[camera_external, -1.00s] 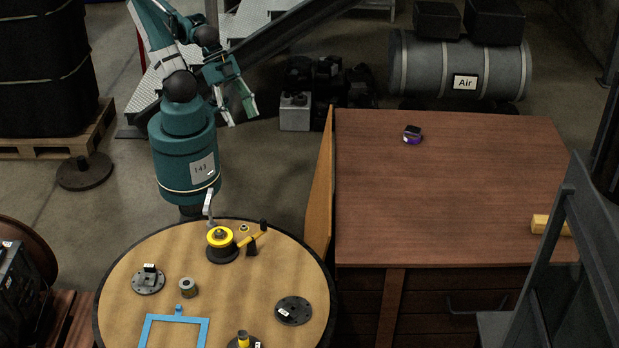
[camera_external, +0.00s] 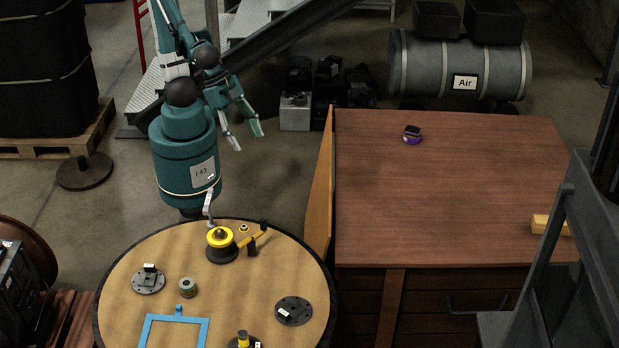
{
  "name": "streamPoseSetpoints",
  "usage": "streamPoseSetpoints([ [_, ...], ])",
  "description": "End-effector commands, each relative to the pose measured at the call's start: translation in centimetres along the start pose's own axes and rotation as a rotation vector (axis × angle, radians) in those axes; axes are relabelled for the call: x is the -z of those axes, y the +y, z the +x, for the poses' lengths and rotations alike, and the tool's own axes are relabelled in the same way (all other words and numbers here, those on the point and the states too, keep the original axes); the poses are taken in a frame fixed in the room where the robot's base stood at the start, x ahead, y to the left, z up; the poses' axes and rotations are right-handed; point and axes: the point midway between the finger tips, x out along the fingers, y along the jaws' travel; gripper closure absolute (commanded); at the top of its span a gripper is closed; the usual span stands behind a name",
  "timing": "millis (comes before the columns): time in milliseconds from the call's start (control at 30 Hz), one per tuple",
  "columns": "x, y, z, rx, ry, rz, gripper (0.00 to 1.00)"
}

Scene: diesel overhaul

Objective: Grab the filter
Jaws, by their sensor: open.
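My gripper (camera_external: 244,136) is open and empty, its two fingers spread and pointing down. It hangs in the air right of my teal arm, in the picture between the round table and the dark items behind. I cannot tell for certain which thing is the filter. A small greyish-green cylinder (camera_external: 188,288) stands upright on the round table and may be it. A small black and purple object (camera_external: 412,135) lies on the brown bench. My gripper is apart from both.
The round table (camera_external: 128,262) also holds a yellow and black round part (camera_external: 220,244), a yellow-handled tool (camera_external: 253,240), dark flanges (camera_external: 293,310) and a blue frame (camera_external: 146,333).

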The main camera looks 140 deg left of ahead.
Motion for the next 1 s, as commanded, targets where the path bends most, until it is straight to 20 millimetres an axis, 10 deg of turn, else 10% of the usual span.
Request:
streamPoseSetpoints([
  [1000, 5.0, 12.6, 9.9, 0.249, 0.006, -0.104, 0.51],
])
